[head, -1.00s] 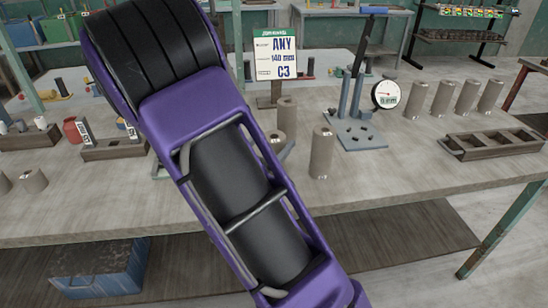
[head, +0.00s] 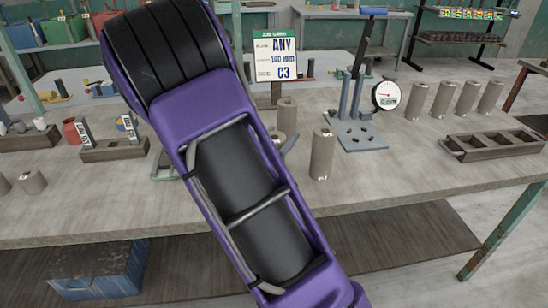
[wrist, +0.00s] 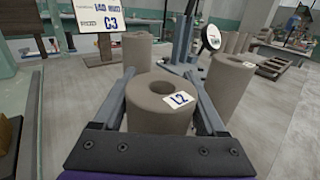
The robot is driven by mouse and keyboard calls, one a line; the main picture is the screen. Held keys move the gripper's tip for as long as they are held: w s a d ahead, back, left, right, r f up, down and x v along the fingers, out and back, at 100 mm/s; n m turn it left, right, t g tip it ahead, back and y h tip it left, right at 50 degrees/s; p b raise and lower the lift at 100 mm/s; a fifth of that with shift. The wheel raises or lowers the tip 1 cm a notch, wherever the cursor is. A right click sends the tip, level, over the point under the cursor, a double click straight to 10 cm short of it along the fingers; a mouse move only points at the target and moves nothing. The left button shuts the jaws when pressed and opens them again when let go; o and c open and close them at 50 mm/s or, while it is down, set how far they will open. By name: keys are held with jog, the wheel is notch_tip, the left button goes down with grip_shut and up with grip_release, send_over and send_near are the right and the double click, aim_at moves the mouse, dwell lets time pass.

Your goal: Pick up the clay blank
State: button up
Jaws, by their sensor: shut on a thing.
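In the wrist view my gripper (wrist: 160,86) has its two fingers on either side of a grey-brown clay blank (wrist: 150,112), shut on it. The blank is a cylinder with a round hole in its top and a small white label that seems to read L2. Its lower end is hidden by my gripper, so I cannot tell whether it touches the bench. In the head view my purple arm hides the gripper. Other clay blanks stand close by: one tall blank (head: 321,155) to the right of my arm, also in the wrist view (wrist: 229,88), and one behind (wrist: 127,50).
A blue-grey stand (head: 358,134) with a dial gauge (head: 386,95) stands behind right. Several blanks stand farther right, near an empty wooden rack (head: 492,144). The bench (head: 400,185) is clear at front right.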

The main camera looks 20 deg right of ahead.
grip_shut()
